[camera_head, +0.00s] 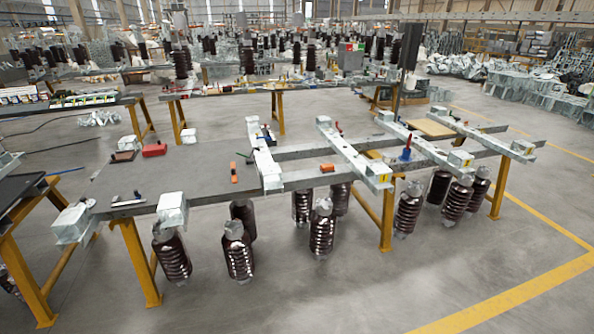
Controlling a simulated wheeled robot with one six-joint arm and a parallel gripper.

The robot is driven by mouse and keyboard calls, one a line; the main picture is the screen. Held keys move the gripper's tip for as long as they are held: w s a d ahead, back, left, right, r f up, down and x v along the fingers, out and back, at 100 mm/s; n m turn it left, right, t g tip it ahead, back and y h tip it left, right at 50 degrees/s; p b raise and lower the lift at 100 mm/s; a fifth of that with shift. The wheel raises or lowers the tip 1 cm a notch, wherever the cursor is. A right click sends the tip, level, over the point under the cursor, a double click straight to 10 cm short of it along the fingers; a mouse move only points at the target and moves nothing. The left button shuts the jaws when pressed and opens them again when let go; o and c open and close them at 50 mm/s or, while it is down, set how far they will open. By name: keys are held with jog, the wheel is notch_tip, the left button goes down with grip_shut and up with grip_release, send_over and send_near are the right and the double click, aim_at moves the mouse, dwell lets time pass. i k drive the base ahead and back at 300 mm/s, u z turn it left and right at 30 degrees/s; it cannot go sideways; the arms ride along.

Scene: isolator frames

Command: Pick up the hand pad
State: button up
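No thing in view is clear enough to name for certain as the hand pad. A flat brownish piece (123,156) lies at the back left of the grey worktable (190,168) and could be a pad. A red block-like item (154,150) lies just right of it. A small orange item (234,178) lies near the middle of the table, and another orange strip (326,168) lies further right. These items are too small to tell in detail. My gripper is not in view.
Galvanized beams (355,152) lie across the frames right of the table, with brown ribbed insulators (322,232) hanging below. Yellow legs (135,262) hold the table up. Another bench (14,190) stands at the left edge. The concrete floor (300,300) in front is clear.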

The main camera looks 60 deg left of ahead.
aim_at(325, 168)
jog(key=u, duration=2.05)
